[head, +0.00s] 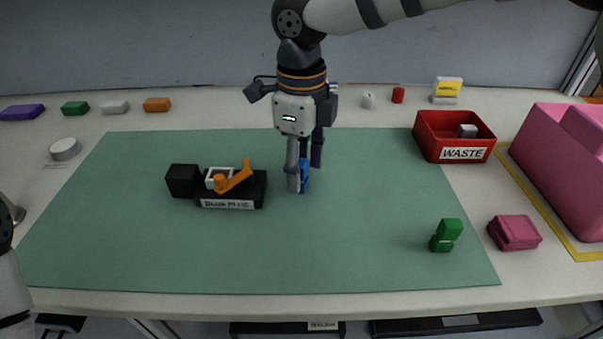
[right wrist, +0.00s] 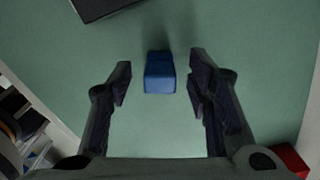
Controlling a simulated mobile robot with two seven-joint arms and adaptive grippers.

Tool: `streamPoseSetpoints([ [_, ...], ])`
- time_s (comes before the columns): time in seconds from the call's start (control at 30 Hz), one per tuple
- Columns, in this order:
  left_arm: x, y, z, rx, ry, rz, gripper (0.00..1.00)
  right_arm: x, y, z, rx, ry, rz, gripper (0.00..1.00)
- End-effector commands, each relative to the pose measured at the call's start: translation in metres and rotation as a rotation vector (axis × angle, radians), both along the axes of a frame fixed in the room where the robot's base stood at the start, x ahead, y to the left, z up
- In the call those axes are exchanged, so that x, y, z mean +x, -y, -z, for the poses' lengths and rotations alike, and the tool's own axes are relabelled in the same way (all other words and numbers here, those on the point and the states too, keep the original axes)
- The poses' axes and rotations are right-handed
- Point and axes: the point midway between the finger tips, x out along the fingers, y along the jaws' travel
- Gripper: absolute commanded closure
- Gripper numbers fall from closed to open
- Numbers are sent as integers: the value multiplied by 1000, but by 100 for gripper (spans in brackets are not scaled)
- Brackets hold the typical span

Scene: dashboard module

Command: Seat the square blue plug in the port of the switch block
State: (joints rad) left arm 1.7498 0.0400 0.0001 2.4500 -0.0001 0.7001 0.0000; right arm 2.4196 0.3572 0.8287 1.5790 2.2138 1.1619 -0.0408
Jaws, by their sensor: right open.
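The blue plug (head: 305,180) is on the green mat, partly hidden behind a finger of my right gripper (head: 299,185) in the head view. In the right wrist view the plug (right wrist: 159,76) sits between the two spread fingers of the gripper (right wrist: 160,74), with a gap on each side. The black switch block (head: 255,189) lies on the mat to the left, labelled BLUE PLUG. It carries a pale square part (head: 215,176), and an orange lever (head: 234,178) slants over it. I cannot clearly make out the port opening. My left gripper is not in view.
A green piece (head: 446,235) and a pink block (head: 514,232) are at the front right. A red WASTE bin (head: 426,143) holding a grey piece and a large pink form (head: 560,160) stand at right. Several small items line the back. The mat between plug and block is clear.

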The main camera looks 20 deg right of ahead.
Motion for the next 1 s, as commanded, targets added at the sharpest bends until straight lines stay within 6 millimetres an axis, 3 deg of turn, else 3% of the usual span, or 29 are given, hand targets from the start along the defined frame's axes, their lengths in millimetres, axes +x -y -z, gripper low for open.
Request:
streamPoseSetpoints([
  [0.07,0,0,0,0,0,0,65,0,0,-1,-1,1,0,54],
  [0.27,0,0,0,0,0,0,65,0,0,-1,0,0,0,97],
  [0.67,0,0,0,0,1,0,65,0,0,-7,0,1,0,97],
  [0.83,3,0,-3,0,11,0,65,-2,-1,-39,2,5,0,97],
  [1.0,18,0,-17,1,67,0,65,-42,-14,-92,1,16,-3,97],
])
